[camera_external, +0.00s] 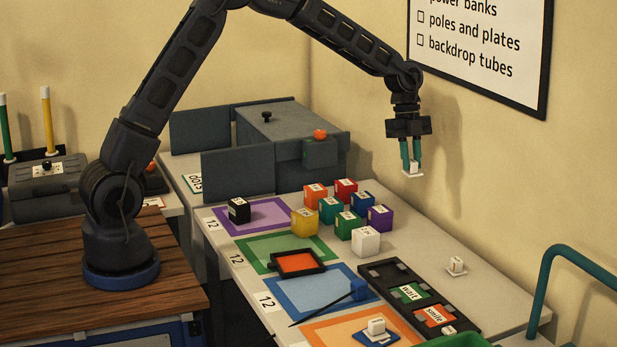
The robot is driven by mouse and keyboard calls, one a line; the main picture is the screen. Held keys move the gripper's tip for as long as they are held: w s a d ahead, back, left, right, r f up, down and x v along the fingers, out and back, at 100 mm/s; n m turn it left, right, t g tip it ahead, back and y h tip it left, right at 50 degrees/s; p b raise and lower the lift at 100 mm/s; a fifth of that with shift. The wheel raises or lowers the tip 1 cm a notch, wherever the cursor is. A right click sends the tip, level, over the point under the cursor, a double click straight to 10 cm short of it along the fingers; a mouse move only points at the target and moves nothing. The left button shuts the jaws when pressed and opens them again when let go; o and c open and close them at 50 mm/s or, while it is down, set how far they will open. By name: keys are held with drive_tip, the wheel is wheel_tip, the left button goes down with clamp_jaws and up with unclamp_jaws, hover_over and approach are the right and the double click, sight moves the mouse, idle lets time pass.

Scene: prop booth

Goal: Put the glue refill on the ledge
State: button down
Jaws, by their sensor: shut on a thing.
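My gripper (411,158) hangs from the arm at the upper right, pointing down, with its teal fingers shut on a small white piece (413,170). The piece has a thin, flat white base and is held in the air, clear of the table. It may be the glue refill; no label on it can be read. A similar white piece (457,265) stands on the table at the right, and another (376,325) is on a blue base at the front. No surface is marked as the ledge, so I cannot tell which it is.
Several coloured cubes (331,209) stand mid-table. A grey box (279,123) with panels and an orange knob is behind them. A black tray (388,273), a framed orange piece (298,262) and a teal rail (545,275) are nearer. The table's right side has bare room.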

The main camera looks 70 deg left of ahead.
sight(413, 161)
wheel_tip(413, 161, up, 5)
drive_tip(key=shift+f, duration=0.2)
drive_tip(key=shift+w+a+r, duration=0.1)
drive_tip(key=shift+a+r, duration=0.05)
drive_tip(key=shift+a, duration=0.45)
drive_tip(key=s+a+n+t+y, duration=0.2)
drive_tip(key=a+n, duration=0.8)
drive_tip(key=a, duration=3.4)
drive_tip(key=s+a+n+t, duration=0.1)
drive_tip(key=s+a+n, duration=0.2)
drive_tip(key=s+a, duration=0.75)
drive_tip(key=s+a+n+y, duration=0.1)
drive_tip(key=s+a+n, duration=0.2)
drive_tip(key=s+a, duration=0.8)
drive_tip(key=s+a+n+t, duration=0.1)
drive_tip(key=s+a+n, duration=0.35)
drive_tip(key=a, duration=1.15)
drive_tip(key=shift+m, duration=0.85)
drive_tip(key=f, duration=0.8)
drive_tip(key=s+f, duration=0.1)
drive_tip(key=f, duration=1.6)
drive_tip(key=shift+s+d, duration=0.15)
drive_tip(key=shift+d, duration=0.1)
drive_tip(key=shift+f, duration=0.2)
